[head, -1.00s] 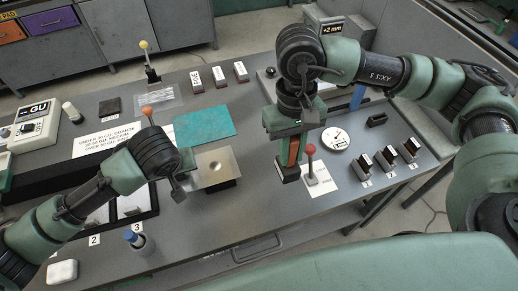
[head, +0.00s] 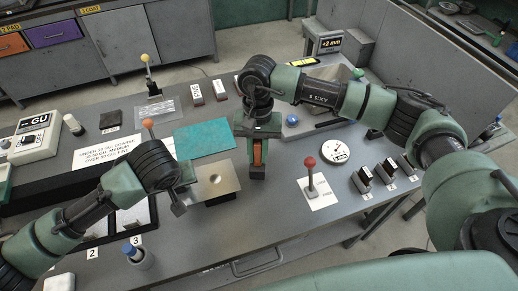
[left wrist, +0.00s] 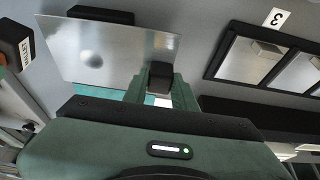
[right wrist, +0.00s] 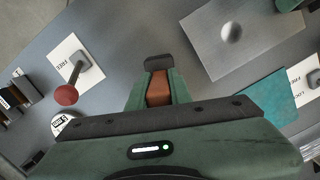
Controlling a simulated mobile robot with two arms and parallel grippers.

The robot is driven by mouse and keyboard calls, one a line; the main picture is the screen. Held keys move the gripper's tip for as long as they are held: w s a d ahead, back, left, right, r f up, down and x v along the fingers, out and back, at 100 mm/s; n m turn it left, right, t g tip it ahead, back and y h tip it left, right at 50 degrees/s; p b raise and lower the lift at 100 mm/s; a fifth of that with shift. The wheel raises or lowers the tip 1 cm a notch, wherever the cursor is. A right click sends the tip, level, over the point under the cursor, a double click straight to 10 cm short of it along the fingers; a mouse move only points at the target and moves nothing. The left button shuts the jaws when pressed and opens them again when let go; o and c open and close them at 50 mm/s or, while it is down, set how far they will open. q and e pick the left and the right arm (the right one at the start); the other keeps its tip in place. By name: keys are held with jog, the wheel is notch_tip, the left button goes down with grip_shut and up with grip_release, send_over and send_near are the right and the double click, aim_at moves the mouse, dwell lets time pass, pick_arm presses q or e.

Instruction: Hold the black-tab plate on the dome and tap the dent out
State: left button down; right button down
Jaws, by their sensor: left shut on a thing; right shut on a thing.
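The bright metal plate (head: 228,182), with a round dent, lies level over a dark block (head: 224,199). The dome is hidden under it. My left gripper (head: 182,188) is shut on the plate's black tab (left wrist: 160,76) at its left edge; the dent shows in the left wrist view on the plate (left wrist: 120,55). My right gripper (head: 258,145) is shut on an orange-brown handled tool (right wrist: 158,90) with a dark block head (right wrist: 158,62), probably a mallet. It is right of the plate, apart from it. The tool's labelled head (left wrist: 14,42) also shows in the left wrist view.
A red-knobbed post (head: 311,180) on a white card, a round dial (head: 333,151) and several small black blocks (head: 362,178) stand to the right. A teal mat (head: 204,138) lies behind the plate. A blue-capped bottle (head: 136,253) stands front left.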

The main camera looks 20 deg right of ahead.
aim_at(258, 143)
jog(key=shift+f, duration=1.85)
jog(key=shift+f, duration=0.1)
jog(key=c, duration=1.2)
grip_release()
jog(key=shift+r, duration=4.5)
jog(key=shift+f, duration=0.25)
jog(key=shift+f, duration=4.25)
jog(key=shift+c, duration=0.3)
